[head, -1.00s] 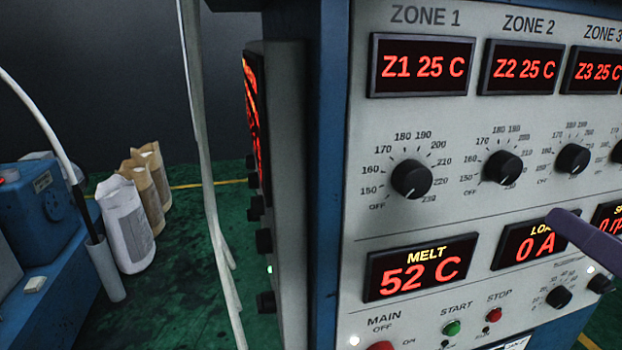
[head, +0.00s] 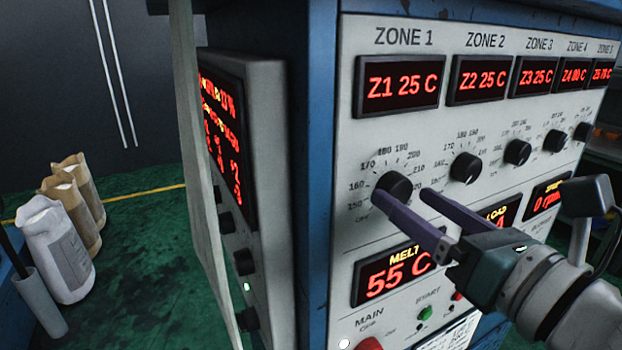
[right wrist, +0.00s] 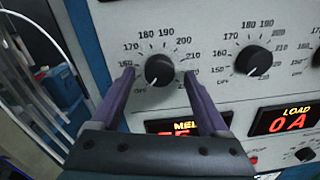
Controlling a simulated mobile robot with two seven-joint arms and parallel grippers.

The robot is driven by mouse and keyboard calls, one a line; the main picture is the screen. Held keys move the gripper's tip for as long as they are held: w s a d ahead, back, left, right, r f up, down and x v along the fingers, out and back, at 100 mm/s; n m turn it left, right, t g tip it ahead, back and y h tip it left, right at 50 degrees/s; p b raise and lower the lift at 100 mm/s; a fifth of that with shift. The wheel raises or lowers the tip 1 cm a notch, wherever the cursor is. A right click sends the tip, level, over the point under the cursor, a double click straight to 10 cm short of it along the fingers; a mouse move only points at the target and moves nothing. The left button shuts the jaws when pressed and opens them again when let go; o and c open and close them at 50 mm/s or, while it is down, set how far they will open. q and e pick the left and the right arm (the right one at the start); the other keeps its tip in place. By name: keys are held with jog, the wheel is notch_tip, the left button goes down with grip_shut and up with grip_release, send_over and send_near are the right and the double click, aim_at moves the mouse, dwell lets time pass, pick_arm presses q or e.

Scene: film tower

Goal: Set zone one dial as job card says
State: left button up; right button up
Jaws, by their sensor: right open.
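The zone one dial (head: 393,187) is a black round knob under the ZONE 1 display (head: 399,86), which reads Z1 25 C. In the right wrist view the dial (right wrist: 158,69) sits between my fingers, its white mark seeming to point lower left, near OFF. My right gripper (head: 403,197) is open, its purple fingers reaching toward the panel on either side of the dial. Whether they touch it I cannot tell. A white printed sheet (head: 452,335) shows partly at the panel's bottom; its text is unreadable. My left gripper is not in view.
Other zone dials, such as the zone two dial (head: 466,168), stand in a row to the right. The MELT display (head: 396,274) reads 55 C. START (head: 424,313) and a red MAIN knob (head: 369,344) sit lower. A side screen box (head: 262,165) juts out left; sacks (head: 60,250) stand beyond.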

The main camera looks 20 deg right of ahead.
jog(key=shift+w, duration=0.3)
grip_shut()
dwell(0.5)
